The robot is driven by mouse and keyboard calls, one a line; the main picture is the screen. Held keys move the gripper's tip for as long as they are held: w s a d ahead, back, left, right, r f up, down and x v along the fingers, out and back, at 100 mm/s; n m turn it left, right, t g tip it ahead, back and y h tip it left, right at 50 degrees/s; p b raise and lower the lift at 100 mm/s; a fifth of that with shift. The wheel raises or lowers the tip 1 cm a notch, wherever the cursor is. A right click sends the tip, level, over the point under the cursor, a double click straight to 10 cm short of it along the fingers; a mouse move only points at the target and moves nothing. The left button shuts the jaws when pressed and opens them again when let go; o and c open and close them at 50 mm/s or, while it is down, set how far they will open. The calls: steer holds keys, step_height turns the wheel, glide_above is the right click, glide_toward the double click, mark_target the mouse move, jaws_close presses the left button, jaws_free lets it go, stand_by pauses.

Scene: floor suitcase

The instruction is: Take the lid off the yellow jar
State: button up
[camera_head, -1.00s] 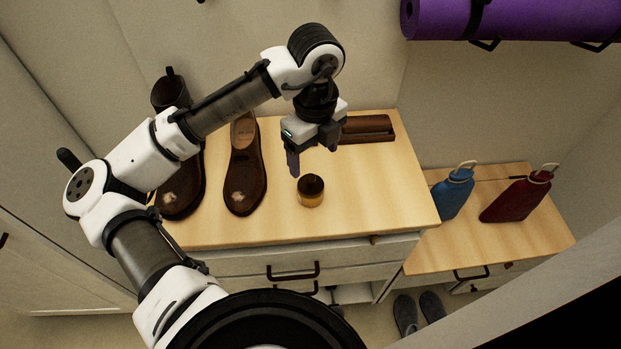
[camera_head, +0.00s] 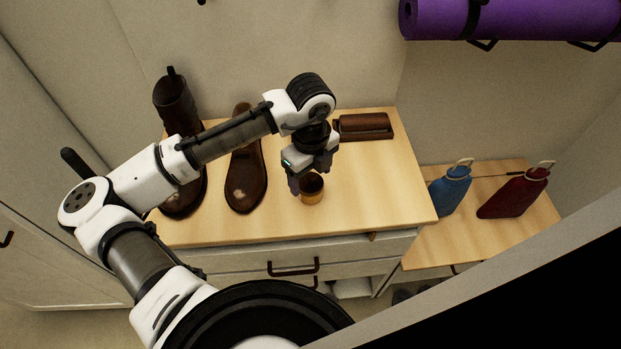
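The yellow jar (camera_head: 312,198) stands upright on the wooden top of the cabinet, near its front middle. Its dark brown lid (camera_head: 313,183) is on top. My gripper (camera_head: 308,175) points down right at the jar, with one finger close beside the lid's left side and the other behind it. The fingers look spread apart. I cannot tell whether either finger touches the lid.
A blue bottle (camera_head: 451,190) and a red bottle (camera_head: 516,193) stand on a lower surface. The cabinet top right of the jar is clear.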

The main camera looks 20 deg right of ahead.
steer(key=c, duration=0.8)
steer(key=shift+r, duration=0.1)
steer(key=shift+c, duration=0.2)
